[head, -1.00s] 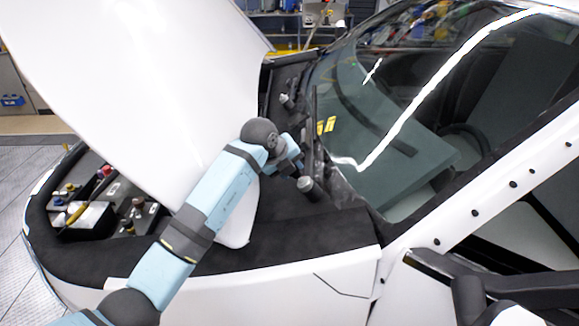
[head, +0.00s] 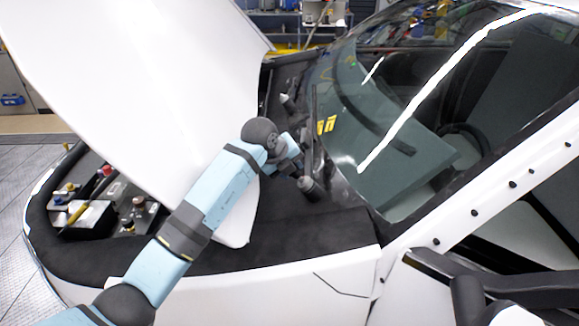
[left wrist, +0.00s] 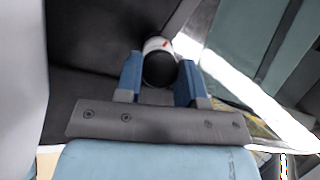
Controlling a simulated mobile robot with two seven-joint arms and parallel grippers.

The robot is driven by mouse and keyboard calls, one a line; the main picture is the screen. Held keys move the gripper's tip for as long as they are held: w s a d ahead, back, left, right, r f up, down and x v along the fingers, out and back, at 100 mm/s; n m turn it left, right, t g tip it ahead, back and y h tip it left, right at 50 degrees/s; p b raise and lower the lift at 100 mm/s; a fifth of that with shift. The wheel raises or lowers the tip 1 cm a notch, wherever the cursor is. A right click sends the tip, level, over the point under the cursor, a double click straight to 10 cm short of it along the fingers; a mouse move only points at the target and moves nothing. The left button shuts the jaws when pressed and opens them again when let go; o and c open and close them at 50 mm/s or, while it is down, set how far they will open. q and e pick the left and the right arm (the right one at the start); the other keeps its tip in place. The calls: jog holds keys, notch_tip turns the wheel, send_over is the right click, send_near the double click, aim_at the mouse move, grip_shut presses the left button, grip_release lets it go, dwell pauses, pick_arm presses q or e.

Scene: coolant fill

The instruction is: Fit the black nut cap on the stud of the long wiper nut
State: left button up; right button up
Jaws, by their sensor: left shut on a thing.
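In the left wrist view, the black nut cap (left wrist: 159,70) is a round dark piece between the two blue fingers of my left gripper (left wrist: 160,78), which is shut on it. In the head view, my left gripper (head: 293,170) is at the black cowl below the windshield, close to a short dark cylinder (head: 309,188). A farther wiper post with a pale tip (head: 286,99) stands up the cowl. The stud is not clearly visible.
The raised white hood (head: 140,90) stands close on the left of my arm. The windshield (head: 400,150) lies right of the gripper. The engine bay with caps and a battery (head: 85,215) is at lower left. The black cowl edge (head: 310,235) nearer me is clear.

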pick_arm(q)
jog(key=shift+d+f+b, duration=0.6)
jog(key=shift+f+b, duration=0.05)
jog(key=shift+f, duration=0.3)
pick_arm(e)
jog(key=shift+f, duration=0.65)
pick_arm(q)
jog(key=o, duration=1.2)
jog(key=shift+w+d, duration=0.1)
jog(key=shift+c, duration=0.2)
jog(key=shift+r, duration=0.1)
pick_arm(e)
jog(key=shift+r, duration=0.1)
pick_arm(q)
jog(key=shift+a+r+p, duration=0.2)
jog(key=shift+r+p, duration=0.05)
jog(key=shift+p, duration=0.15)
jog(key=p+v, duration=0.8)
jog(key=v, duration=0.5)
pick_arm(e)
notch_tip(320, 180, up, 8)
jog(key=d, duration=0.1)
jog(key=shift+s+f+m+h, duration=0.2)
jog(key=shift+m+h, duration=0.1)
jog(key=shift+m, duration=0.1)
